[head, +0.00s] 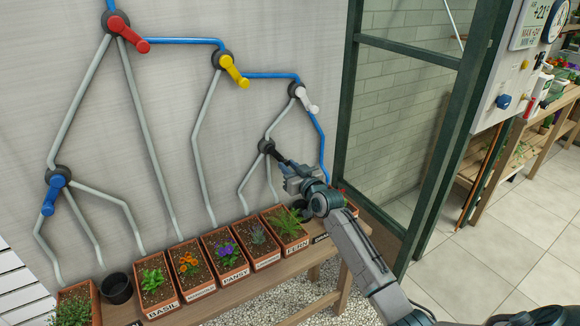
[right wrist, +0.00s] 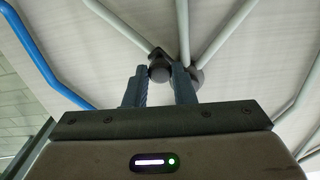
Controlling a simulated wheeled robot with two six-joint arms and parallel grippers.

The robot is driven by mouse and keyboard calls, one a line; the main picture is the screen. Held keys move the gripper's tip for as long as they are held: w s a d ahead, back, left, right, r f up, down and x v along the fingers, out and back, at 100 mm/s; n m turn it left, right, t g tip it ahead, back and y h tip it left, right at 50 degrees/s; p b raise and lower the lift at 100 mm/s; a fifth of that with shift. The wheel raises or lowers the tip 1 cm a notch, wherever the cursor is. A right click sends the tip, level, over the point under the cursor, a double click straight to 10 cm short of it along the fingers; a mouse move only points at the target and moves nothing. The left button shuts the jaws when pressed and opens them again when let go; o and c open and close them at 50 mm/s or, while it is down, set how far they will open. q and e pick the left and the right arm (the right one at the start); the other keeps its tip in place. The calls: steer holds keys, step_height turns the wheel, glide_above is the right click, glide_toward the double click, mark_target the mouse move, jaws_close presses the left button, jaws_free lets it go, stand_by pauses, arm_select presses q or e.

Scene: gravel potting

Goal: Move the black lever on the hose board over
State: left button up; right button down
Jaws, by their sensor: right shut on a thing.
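The black lever (head: 279,157) sits on a dark round valve on the wall-mounted hose board (head: 165,110), where grey pipes branch. It points down and to the right. My right gripper (head: 288,164) is at the lever's outer end and partly hides it. In the right wrist view, my right gripper (right wrist: 160,82) has a finger on each side of the black lever's end (right wrist: 158,71) and is shut on it. My left gripper is not in view.
Red (head: 132,37), yellow (head: 235,71), white (head: 305,97) and blue (head: 50,195) levers are on the same board. Labelled planters (head: 205,288) and a black pot (head: 118,288) stand on a wooden bench below. A dark green door frame (head: 440,160) stands to the right.

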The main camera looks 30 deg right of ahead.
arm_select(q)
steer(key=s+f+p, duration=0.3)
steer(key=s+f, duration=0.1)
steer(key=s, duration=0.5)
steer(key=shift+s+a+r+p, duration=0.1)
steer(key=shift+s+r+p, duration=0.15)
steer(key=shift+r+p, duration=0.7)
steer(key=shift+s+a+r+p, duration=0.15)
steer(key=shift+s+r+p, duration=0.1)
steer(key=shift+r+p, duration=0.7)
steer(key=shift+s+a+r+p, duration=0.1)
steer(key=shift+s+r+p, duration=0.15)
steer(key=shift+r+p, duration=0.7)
arm_select(e)
steer(key=a+m, duration=0.7)
steer(key=m, duration=0.8)
steer(key=shift+s, duration=0.25)
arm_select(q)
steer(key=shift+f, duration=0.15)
arm_select(e)
steer(key=shift+a+r, duration=0.1)
steer(key=c, duration=1.2)
jaws_free()
